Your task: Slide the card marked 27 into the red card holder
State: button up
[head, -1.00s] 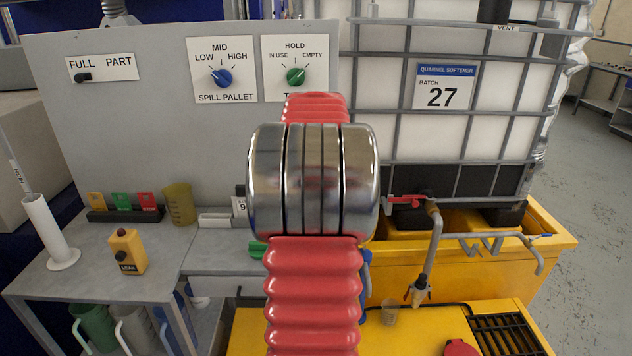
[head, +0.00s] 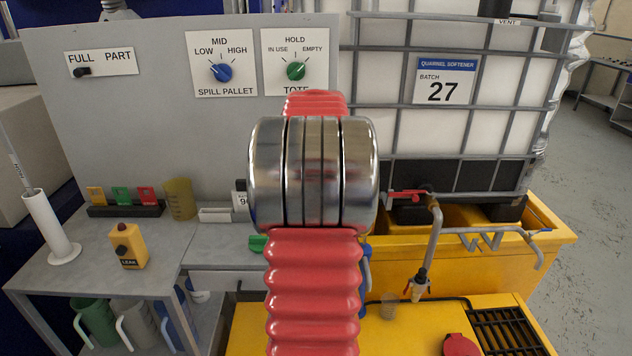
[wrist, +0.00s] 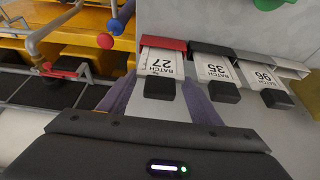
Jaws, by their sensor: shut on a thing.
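In the wrist view the card marked 27 (wrist: 162,64) is white with upside-down print and a black grip block (wrist: 159,90) at its near end. Its far end meets the red card holder (wrist: 163,43); how far it reaches inside I cannot tell. My gripper (wrist: 160,92) has its purple-grey fingers on either side of that block and is shut on the card. In the head view my arm hides the gripper, this card and the red holder.
To the right in the wrist view, card 35 (wrist: 213,69) sits at a dark grey holder (wrist: 213,48) and card 96 (wrist: 262,76) at a white holder (wrist: 290,66). Pipes with a red valve handle (wrist: 106,41) are at upper left. The tote label (head: 444,81) also reads 27.

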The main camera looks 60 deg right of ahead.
jog(key=shift+f, duration=0.45)
jog(key=o, duration=1.1)
jog(key=shift+r, duration=0.15)
jog(key=v, duration=1.3)
jog(key=shift+a+r, duration=0.2)
jog(key=shift+d, duration=0.1)
